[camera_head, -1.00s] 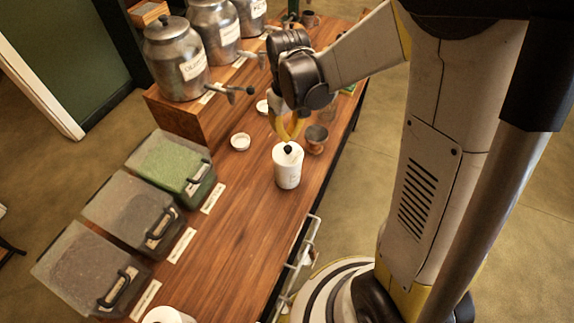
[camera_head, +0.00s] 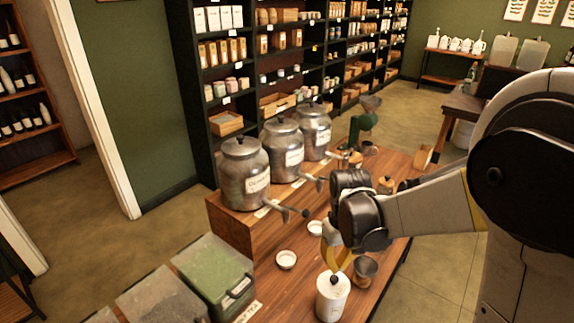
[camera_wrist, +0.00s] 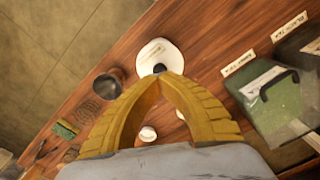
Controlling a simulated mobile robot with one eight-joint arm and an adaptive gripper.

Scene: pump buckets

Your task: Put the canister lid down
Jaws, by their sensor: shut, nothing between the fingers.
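A white canister (camera_head: 332,300) stands upright on the wooden counter, with its white lid on top and a black knob (camera_head: 334,281) at the lid's middle. My gripper (camera_head: 337,271) is just above the knob, its yellow fingers bowed and their tips together, with nothing between them. In the wrist view the canister (camera_wrist: 160,52) lies straight beyond the closed fingertips (camera_wrist: 161,77). The knob shows right at the tips there; I cannot tell whether they touch it.
A metal cup (camera_head: 365,270) stands close to the right of the canister. Small white dishes (camera_head: 286,260) lie to the left. Metal urns (camera_head: 244,175) with spigots stand on a raised shelf behind. A green-filled bin (camera_head: 213,272) is at the front left of the counter (camera_head: 300,282).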

